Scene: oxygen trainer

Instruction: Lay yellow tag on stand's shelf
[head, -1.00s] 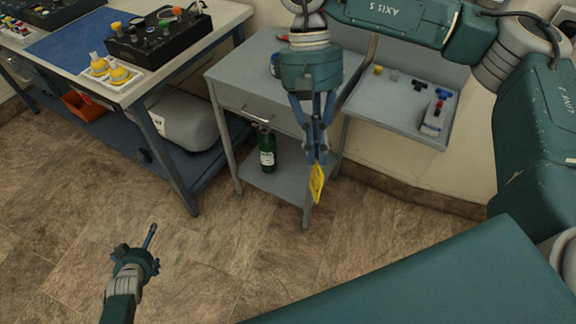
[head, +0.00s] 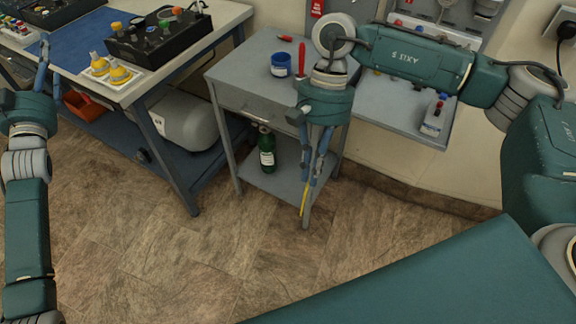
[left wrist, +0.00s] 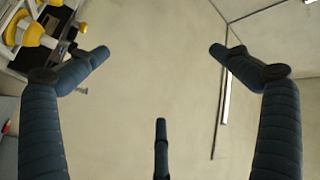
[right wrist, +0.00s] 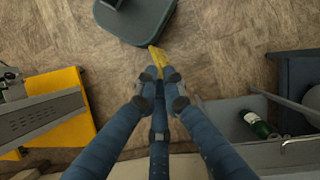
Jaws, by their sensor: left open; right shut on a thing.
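The yellow tag (head: 304,203) hangs nearly edge-on from my right gripper (head: 308,188), which is shut on it. In the right wrist view the tag (right wrist: 157,58) sticks out beyond the closed fingertips (right wrist: 161,76). The grey stand (head: 232,98) has a drawer and a lower shelf (head: 286,182). In the head view the gripper overlaps the shelf's right front corner and a front leg; the tag appears apart from the shelf. My left gripper (head: 42,65) is raised at the far left, near the workbench; the left wrist view shows its fingers (left wrist: 157,53) open and empty.
A green bottle (head: 267,152) stands on the shelf, left of my right gripper. A blue tub (head: 281,66) and a red tool (head: 301,58) are on the stand's top. The blue workbench (head: 185,183) is at left. The floor in front is clear.

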